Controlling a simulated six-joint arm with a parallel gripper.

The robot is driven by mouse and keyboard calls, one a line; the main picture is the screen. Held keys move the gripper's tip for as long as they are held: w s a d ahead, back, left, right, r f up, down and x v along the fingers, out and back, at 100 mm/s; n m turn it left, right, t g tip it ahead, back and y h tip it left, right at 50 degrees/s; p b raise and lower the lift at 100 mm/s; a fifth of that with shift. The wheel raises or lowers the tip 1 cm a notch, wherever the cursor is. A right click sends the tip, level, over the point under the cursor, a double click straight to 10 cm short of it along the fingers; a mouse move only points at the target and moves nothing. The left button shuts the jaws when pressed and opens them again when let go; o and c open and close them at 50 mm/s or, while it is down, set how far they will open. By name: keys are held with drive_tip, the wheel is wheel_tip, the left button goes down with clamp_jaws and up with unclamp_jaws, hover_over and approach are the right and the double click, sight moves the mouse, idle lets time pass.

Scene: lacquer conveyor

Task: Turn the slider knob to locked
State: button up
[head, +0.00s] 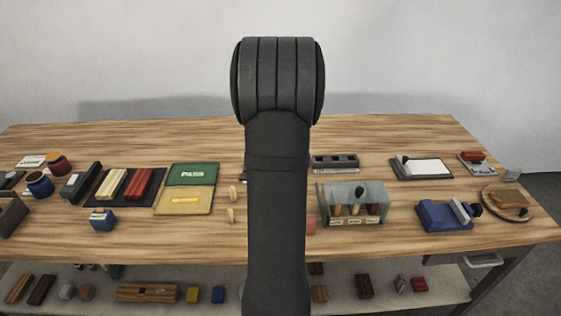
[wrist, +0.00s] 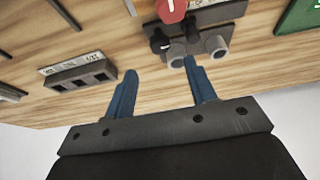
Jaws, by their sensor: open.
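In the wrist view a small grey fixture (wrist: 228,12) on the wooden table carries a red knob (wrist: 171,9) with a white mark, cut by the top edge. A black knob (wrist: 159,42) and two grey cylinders (wrist: 216,46) are beside it. I cannot tell which part is the slider knob, and no locked mark is readable. My gripper (wrist: 160,68) is open and empty, its two blue fingers spread. The right fingertip appears close to the cylinders; whether it touches is unclear. In the head view my arm hides the gripper and most of the fixture.
A dark slotted block (wrist: 82,77) with a label is left of my fingers. The green PASS board (head: 192,174) is left of my arm. A clear-covered box (head: 322,206) and a blue vise-like device (head: 445,217) are right of it. The table's rear strip is clear.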

drive_tip(key=v, duration=1)
drive_tip(key=x, duration=1.7)
drive_tip(key=shift+f, duration=0.15)
